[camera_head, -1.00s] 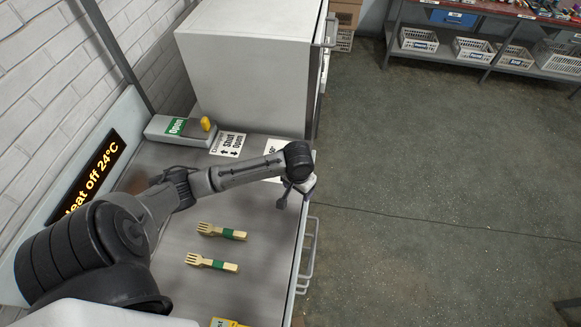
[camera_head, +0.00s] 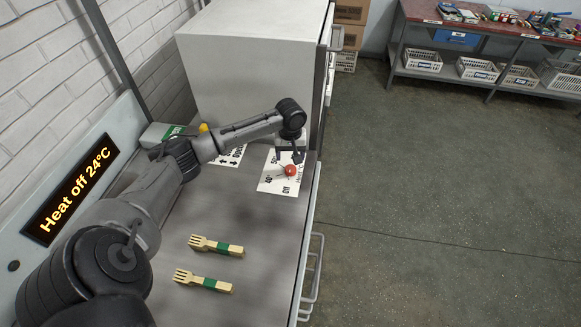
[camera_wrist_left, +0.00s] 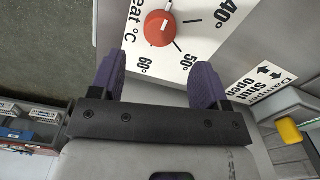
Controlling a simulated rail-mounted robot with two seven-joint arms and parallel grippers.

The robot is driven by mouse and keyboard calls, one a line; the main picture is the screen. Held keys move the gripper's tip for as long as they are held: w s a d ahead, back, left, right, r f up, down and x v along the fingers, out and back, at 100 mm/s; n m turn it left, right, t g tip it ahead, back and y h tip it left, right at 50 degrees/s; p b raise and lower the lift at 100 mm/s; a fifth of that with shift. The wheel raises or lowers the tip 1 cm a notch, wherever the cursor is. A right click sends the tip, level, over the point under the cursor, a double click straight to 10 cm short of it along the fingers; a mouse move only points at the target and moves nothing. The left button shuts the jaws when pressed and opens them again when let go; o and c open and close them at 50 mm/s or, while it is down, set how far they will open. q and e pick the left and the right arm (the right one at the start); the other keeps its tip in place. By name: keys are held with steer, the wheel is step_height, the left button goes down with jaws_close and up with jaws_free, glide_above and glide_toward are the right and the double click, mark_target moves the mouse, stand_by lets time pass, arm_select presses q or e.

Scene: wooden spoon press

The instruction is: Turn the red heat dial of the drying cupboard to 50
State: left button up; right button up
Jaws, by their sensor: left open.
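The red heat dial (camera_head: 290,170) sits on a white scale plate (camera_head: 268,185) near the front edge of the cupboard top. In the left wrist view the round dial (camera_wrist_left: 160,28) has the marks 40, 50 and 60 around it. A pale mark shows at its upper edge; I cannot tell its exact setting. My left gripper (camera_head: 289,153) is just behind the dial in the head view. Its purple fingers (camera_wrist_left: 158,78) are open and empty, apart from the dial in the wrist picture. The display (camera_head: 72,190) reads "Heat off 24°C". My right gripper is out of view.
Two wooden forks with green bands (camera_head: 216,246) (camera_head: 204,281) lie on the grey top. A yellow knob (camera_head: 203,128) with a green label stands behind my arm, near the damper card (camera_wrist_left: 262,82). A large pale cabinet (camera_head: 250,70) stands behind the dial.

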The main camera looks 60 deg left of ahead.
mark_target(291, 167)
arm_select(q)
steer(key=shift+f+b, duration=0.3)
steer(key=shift+f, duration=2.9)
steer(key=shift+c, duration=0.2)
steer(key=c, duration=0.9)
